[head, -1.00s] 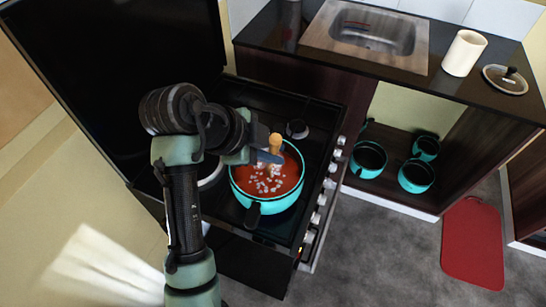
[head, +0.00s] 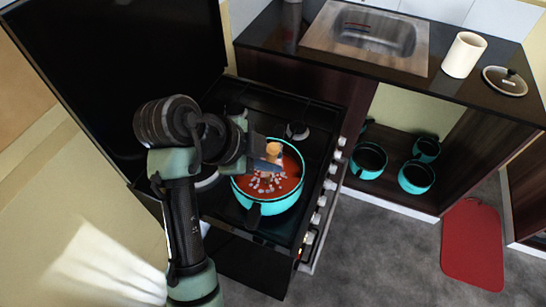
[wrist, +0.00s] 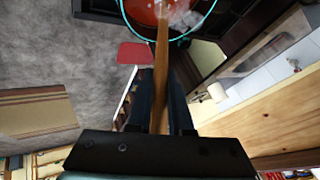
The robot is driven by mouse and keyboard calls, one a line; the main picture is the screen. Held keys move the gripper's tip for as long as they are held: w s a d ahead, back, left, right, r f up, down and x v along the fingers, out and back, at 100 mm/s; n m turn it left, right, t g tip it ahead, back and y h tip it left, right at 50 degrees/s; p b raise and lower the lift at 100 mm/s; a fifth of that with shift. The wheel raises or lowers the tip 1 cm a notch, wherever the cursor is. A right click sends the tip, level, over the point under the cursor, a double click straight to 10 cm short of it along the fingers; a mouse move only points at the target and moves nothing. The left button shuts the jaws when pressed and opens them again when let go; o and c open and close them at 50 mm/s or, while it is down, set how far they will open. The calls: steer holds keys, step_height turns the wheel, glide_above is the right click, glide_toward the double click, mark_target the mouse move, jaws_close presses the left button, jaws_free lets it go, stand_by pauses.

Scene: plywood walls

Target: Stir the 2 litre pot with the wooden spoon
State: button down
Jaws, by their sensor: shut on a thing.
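The 2 litre pot (head: 270,207) is turquoise and stands on the black stove, filled with red liquid with pale bits in it. In the wrist view the pot's rim (wrist: 128,22) shows at the top. My gripper (head: 268,158) is over the far left part of the pot. It is shut on the wooden spoon (wrist: 161,65), which runs from between the fingers down into the red liquid. In the head view only the top of the spoon (head: 273,148) shows, and its lower end is hidden.
The stove (head: 237,238) has knobs along its right front edge. A counter with a sink (head: 375,36), a cream cylinder (head: 464,54) and a glass lid (head: 505,81) is at the back right. Several turquoise pots (head: 416,177) stand on the shelf below. A red board (head: 472,245) lies on the floor.

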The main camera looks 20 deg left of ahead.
mark_target(275, 150)
steer(key=shift+r, duration=0.15)
steer(key=shift+s+d+r+p, duration=0.3)
steer(key=shift+s+r+p, duration=0.3)
steer(key=shift+r+p, duration=0.85)
steer(key=shift+s+d+r+p, duration=0.3)
steer(key=shift+s+r+p, duration=0.25)
steer(key=shift+r+p, duration=0.9)
steer(key=shift+s+d+r+p, duration=0.3)
steer(key=shift+s+r+p, duration=0.3)
steer(key=shift+r+p, duration=0.8)
steer(key=shift+r, duration=0.3)
